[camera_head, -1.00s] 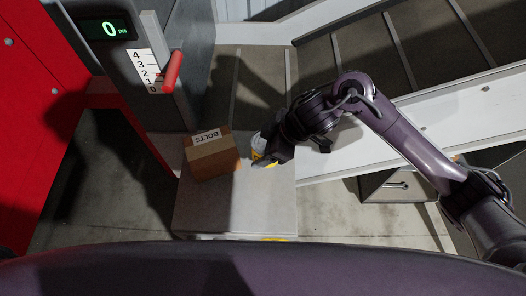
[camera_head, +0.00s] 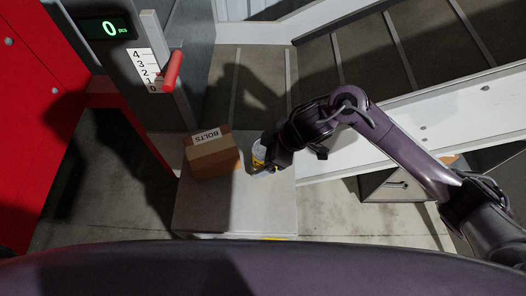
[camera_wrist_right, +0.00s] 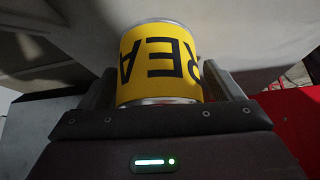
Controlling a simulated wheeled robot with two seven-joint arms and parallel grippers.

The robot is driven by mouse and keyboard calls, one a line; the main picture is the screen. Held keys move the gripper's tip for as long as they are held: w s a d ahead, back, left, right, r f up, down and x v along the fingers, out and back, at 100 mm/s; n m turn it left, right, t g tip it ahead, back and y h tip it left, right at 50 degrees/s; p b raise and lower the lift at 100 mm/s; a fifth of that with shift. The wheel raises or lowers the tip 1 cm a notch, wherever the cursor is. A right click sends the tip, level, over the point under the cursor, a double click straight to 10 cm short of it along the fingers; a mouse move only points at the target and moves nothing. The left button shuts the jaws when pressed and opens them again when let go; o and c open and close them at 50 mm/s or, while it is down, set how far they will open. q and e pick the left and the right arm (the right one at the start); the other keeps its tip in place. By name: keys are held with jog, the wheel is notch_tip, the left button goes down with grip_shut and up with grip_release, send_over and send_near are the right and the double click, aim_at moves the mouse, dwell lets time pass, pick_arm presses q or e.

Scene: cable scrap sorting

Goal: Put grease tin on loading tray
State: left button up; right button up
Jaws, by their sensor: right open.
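The grease tin (camera_head: 258,158) is yellow with a metal rim and dark letters. In the head view it is at the right part of a grey flat surface (camera_head: 235,213), which looks like the loading tray. My right gripper (camera_head: 262,157) is open at the tin, with its fingers partly hiding it. In the right wrist view the tin (camera_wrist_right: 160,68) stands between the two spread fingers, its letters "REA" upside down. Whether the fingers touch it, I cannot tell. My left gripper is not in view.
A brown BOLTS box (camera_head: 212,154) sits on the grey surface just left of the tin. A grey post with a red lever (camera_head: 172,70) and a display reading 0 (camera_head: 109,29) stands behind. A ribbed conveyor (camera_head: 350,65) with a white side rail lies at right. The surface's front is clear.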

jog(key=shift+r, duration=0.15)
jog(key=shift+d+r, duration=0.1)
jog(key=shift+r, duration=0.1)
jog(key=w+v, duration=0.1)
jog(key=v, duration=1)
jog(key=shift+s+d+r, duration=0.15)
jog(key=shift+s+r, duration=0.1)
jog(key=shift+s, duration=0.25)
